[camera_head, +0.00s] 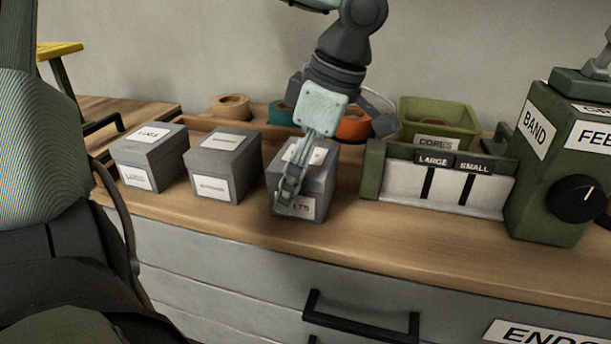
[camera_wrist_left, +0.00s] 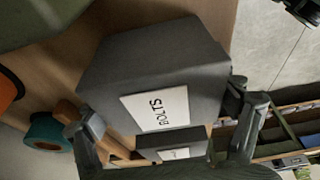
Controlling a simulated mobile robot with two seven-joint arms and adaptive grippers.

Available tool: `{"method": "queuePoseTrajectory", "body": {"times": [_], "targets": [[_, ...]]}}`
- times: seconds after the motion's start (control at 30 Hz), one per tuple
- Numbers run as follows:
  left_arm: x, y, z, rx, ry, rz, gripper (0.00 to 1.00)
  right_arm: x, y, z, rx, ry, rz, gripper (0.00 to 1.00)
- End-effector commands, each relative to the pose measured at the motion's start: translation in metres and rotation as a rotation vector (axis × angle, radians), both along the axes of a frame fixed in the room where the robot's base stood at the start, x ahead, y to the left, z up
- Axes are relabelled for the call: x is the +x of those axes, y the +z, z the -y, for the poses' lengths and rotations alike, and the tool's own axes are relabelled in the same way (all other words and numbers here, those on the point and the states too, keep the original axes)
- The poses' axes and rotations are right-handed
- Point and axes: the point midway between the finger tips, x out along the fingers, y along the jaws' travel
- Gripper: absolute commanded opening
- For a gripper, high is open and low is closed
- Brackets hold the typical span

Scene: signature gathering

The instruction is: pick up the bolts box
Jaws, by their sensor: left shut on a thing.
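The bolts box (camera_head: 319,183) is a dark grey box with white labels, the rightmost of three similar boxes on the wooden bench top. In the left wrist view the box (camera_wrist_left: 205,65) shows a label reading BOLTS. My left gripper (camera_head: 287,198) reaches down over it from above and is shut on it, hiding part of its top and front label. In the wrist view the fingers (camera_wrist_left: 162,105) stand at either side of the box. The box looks upright at bench level; any gap beneath it cannot be made out. My right gripper is not in view.
Two more grey boxes stand to the left, the middle one (camera_head: 239,165) and the far-left one (camera_head: 134,154). A green holder marked LARGE and SMALL (camera_head: 371,177) is close on the right. Tape rolls (camera_head: 231,107) and a green bin (camera_head: 466,121) are behind. A drawer handle (camera_head: 362,326) juts below.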

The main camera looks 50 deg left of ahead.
Motion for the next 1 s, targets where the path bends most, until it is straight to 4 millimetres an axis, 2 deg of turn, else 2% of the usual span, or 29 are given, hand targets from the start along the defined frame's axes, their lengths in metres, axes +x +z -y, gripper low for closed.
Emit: {"method": "queuePoseTrajectory", "body": {"times": [0.03, 0.1, 0.37, 0.47, 0.8, 1.0], "targets": [[0.0, 0.0, 0.0, 0.0, 0.0, 0.0, 0.58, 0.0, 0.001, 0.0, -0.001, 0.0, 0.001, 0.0], [0.0, 0.0, 0.0, 0.0, 0.0, 0.0, 0.49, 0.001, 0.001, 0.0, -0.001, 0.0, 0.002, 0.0], [0.001, 0.003, 0.0, 0.001, -0.001, 0.002, 0.49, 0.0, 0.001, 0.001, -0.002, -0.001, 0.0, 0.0], [0.001, 0.015, 0.0, 0.003, 0.0, 0.005, 0.49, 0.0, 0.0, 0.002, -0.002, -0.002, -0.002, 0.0], [0.001, 0.081, 0.0, 0.002, 0.001, 0.004, 0.49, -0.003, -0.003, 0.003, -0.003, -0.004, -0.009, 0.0], [0.0, 0.099, 0.0, 0.0, 0.0, 0.001, 0.49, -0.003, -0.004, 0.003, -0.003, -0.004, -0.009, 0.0]]}}
